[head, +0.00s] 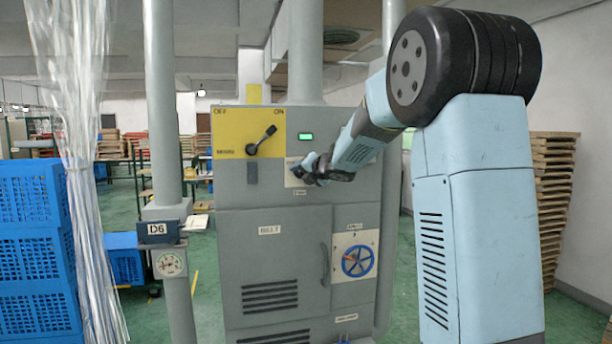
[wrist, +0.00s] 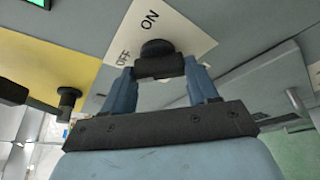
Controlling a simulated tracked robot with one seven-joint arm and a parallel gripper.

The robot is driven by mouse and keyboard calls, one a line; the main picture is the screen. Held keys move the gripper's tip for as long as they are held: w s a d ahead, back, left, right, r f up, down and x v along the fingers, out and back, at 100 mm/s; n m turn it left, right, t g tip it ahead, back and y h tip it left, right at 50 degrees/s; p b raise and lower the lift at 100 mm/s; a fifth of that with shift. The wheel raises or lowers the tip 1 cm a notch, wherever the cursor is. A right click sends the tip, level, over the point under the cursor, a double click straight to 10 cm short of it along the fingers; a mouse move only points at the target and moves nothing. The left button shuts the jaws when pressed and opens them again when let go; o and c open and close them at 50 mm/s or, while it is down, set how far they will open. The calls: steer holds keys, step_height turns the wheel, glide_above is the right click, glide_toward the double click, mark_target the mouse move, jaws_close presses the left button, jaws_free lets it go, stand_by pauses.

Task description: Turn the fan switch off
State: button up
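The fan switch is a black knob (wrist: 160,66) on a white plate (wrist: 190,28) lettered ON and OFF in the wrist view. Its round base shows behind a wide grip bar. In the head view the plate (head: 291,180) is partly hidden by my gripper (head: 318,172), which reaches in from the right. In the wrist view my gripper's two blue fingers (wrist: 160,78) stand on either side of the grip bar, with no clear gap, and appear shut on it. Which marking the knob points to is not clear.
A yellow panel (head: 225,125) with a black lever (head: 262,141) is left of the plate, and a green indicator (head: 306,136) is above it. Blue crates (head: 35,240) and a pipe (head: 163,110) stand at left.

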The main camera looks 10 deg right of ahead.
steer(key=o, duration=0.5)
steer(key=shift+f, duration=0.15)
steer(key=shift+c, duration=0.2)
steer(key=v, duration=1.3)
steer(key=shift+s+d, duration=0.1)
steer(key=shift+s, duration=0.2)
